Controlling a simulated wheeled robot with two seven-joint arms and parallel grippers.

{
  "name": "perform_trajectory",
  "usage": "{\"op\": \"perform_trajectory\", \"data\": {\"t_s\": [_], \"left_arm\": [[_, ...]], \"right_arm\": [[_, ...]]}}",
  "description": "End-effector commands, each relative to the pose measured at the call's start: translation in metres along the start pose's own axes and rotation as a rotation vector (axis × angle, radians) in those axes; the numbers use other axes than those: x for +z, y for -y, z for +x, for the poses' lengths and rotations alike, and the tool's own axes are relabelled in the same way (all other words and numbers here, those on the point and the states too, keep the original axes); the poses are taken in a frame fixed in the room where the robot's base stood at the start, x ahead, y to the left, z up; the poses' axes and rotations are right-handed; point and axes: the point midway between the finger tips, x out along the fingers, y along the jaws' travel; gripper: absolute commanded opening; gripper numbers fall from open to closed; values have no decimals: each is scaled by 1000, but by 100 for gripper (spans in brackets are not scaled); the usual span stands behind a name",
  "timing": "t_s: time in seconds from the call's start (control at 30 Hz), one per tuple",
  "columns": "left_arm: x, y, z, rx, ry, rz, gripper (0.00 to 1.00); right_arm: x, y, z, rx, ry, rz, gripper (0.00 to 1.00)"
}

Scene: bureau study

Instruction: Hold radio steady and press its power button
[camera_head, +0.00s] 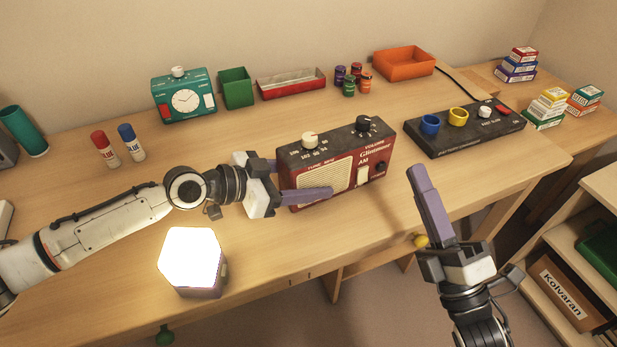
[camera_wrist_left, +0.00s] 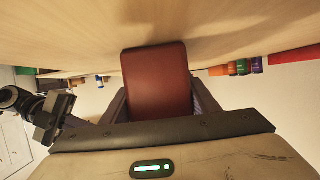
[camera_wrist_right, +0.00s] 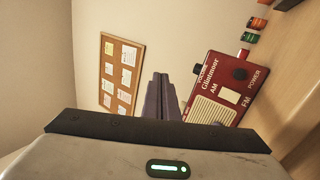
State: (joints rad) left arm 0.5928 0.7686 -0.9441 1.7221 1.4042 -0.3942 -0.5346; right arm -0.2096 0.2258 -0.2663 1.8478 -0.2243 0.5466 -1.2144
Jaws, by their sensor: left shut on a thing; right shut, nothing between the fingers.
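The dark red radio (camera_head: 328,172) stands on the desk with its beige grille facing front. It carries a white knob and a black knob on top. A round black control (camera_head: 379,167) sits on its front at the right, and the right wrist view shows it (camera_wrist_right: 240,73) beside the word POWER. My left gripper (camera_head: 290,181) is shut on the radio's left end, one finger across the front; the end fills its wrist view (camera_wrist_left: 155,85). My right gripper (camera_head: 420,178) is shut and empty, in front of and right of the radio, apart from it.
A black panel with coloured buttons (camera_head: 460,138) lies right of the radio. A glowing lamp (camera_head: 190,258) stands near the front edge, below my left arm.

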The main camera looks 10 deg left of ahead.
Motion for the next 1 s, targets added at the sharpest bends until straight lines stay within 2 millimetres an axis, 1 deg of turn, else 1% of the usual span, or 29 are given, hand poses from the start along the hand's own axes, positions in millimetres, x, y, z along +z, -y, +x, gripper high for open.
{"op": "perform_trajectory", "data": {"t_s": [0.03,0.13,0.27,0.37,0.47,0.6,0.7,0.8,0.9,1.0], "left_arm": [[1,0,0,-1,2,0,2],[1,0,0,-1,2,0,2],[1,0,0,-1,2,0,2],[1,0,0,-1,2,0,2],[1,0,0,-1,2,0,2],[1,0,0,-1,2,0,2],[1,0,0,-1,2,0,2],[1,0,0,-1,2,0,2],[1,0,0,-1,2,0,2],[1,0,0,-1,2,0,2]], "right_arm": [[2,-3,0,18,32,117,0],[10,-6,-1,55,104,363,0],[22,-3,-4,103,199,683,0],[29,5,-9,141,276,926,0],[36,17,-15,178,358,1167,0],[39,41,-25,229,480,1494,0],[37,59,-33,263,564,1693,0],[34,74,-40,292,636,1847,0],[30,85,-45,313,689,1953,0],[28,91,-48,325,719,2010,0]]}}
